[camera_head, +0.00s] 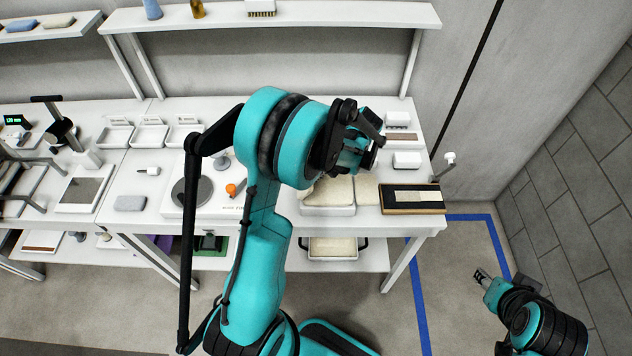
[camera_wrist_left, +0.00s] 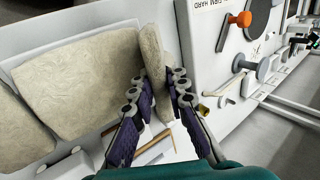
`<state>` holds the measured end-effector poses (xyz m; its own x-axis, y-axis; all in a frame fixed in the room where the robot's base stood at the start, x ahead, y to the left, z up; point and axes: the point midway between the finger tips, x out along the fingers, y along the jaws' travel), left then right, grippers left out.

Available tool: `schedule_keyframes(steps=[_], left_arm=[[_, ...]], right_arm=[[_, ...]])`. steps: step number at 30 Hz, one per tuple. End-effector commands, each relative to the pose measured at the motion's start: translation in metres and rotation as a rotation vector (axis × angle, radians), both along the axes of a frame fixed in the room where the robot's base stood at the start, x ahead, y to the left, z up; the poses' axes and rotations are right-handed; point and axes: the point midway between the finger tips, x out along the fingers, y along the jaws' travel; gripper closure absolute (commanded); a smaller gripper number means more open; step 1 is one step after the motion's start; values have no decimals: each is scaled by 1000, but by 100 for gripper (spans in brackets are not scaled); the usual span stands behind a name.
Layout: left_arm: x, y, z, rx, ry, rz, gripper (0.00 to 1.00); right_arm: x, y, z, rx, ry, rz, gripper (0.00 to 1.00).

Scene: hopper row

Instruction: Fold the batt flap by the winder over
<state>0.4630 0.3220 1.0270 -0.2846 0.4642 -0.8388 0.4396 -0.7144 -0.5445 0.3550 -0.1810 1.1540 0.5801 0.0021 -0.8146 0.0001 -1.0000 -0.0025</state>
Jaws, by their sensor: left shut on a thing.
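The batt is cream and felt-like. In the left wrist view its wide part (camera_wrist_left: 80,85) lies flat on a white surface, and a narrow flap (camera_wrist_left: 152,50) stands raised at its right edge. My left gripper (camera_wrist_left: 160,82) is shut on this flap, one dark finger on each side. In the head view the batt (camera_head: 330,192) shows on the bench below my left gripper (camera_head: 362,150), partly hidden by my arm. My right gripper (camera_head: 482,274) hangs over the floor at the right, away from the bench; its finger gap is too small to read.
A round dark plate on a white base with an orange knob (camera_head: 232,189) stands left of the batt. A dark-framed board (camera_head: 412,197) lies at the bench's right end, beside a white-knobbed crank post (camera_head: 449,160). White trays (camera_head: 150,133) stand behind. A shelf (camera_head: 300,14) runs above.

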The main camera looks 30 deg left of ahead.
Motion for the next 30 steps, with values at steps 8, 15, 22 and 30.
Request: schedule_keyframes(steps=[8,15,22,30], left_arm=[[1,-5,-1,33,22,0,100],[1,-5,-1,32,22,0,64],[2,-5,-1,33,22,0,64],[8,-15,16,32,22,-2,64]], right_arm=[[0,0,-5,0,0,0,60],[0,0,-5,0,0,0,60],[0,0,-5,0,0,0,60],[0,0,-5,0,0,0,60]])
